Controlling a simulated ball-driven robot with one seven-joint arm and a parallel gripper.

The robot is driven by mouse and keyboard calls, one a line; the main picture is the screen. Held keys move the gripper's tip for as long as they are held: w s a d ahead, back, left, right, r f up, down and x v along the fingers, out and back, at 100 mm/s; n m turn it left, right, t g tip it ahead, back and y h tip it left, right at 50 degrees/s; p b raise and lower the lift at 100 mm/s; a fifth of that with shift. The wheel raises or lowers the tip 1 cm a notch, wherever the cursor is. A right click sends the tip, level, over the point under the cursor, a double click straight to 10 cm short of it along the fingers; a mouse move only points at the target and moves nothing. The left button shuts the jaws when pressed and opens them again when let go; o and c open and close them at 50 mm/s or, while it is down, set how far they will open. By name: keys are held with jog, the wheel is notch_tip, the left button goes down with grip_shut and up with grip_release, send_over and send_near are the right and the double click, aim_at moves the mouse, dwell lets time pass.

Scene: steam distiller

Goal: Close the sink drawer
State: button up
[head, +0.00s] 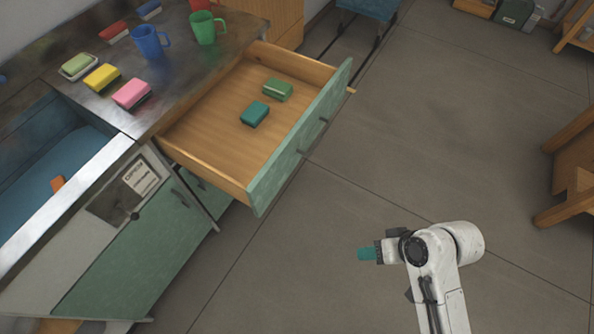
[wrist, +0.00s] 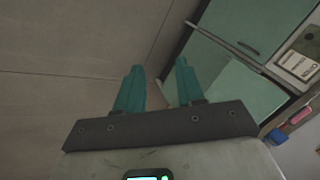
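The sink drawer (head: 205,130) is pulled well out from under the metal counter in the head view. It has a wooden inside and a green front (head: 300,140) with a dark handle (head: 313,136). A teal sponge (head: 255,114) and a green sponge (head: 277,90) lie in it. My gripper (head: 364,254) is in front of the drawer, to the lower right, apart from it. In the wrist view my gripper (wrist: 157,88) has its two teal fingers spread with nothing between them. Green cabinet fronts (wrist: 228,62) show beyond the fingers.
The counter (head: 185,65) holds a blue mug (head: 150,41), a green mug (head: 206,28) and several sponges. A sink basin (head: 45,160) is at the left. A wooden piece of furniture (head: 572,180) stands at the right edge. The grey floor between is clear.

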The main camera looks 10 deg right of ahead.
jog(key=w+a+f+m+t+y+b, duration=0.1)
jog(key=w, duration=0.2)
jog(key=w+a+f+t+y+b, duration=0.1)
jog(key=w+f+y+b, duration=0.1)
jog(key=w+a+f+m+t+y+b, duration=0.1)
jog(key=w+f+y+b, duration=0.1)
jog(key=w, duration=0.1)
jog(key=shift+w+a+f+m+t, duration=0.1)
jog(key=shift+w+a+m+t, duration=0.2)
jog(key=shift+w+a, duration=0.1)
jog(key=c, duration=0.5)
jog(key=w+m+t+y+b, duration=0.1)
jog(key=w, duration=0.1)
jog(key=w+r+m+t+y+b, duration=0.1)
jog(key=w+m+t+b, duration=0.1)
jog(key=w+r+m+t+y+b, duration=0.1)
jog(key=w+t, duration=0.1)
jog(key=w, duration=0.1)
jog(key=shift+d+b, duration=0.3)
jog(key=shift+d, duration=0.1)
grip_shut()
jog(key=m+t+p, duration=0.1)
send_near(285, 167)
jog(key=x, duration=0.7)
jog(key=shift+s, duration=0.1)
jog(key=shift+a, duration=0.1)
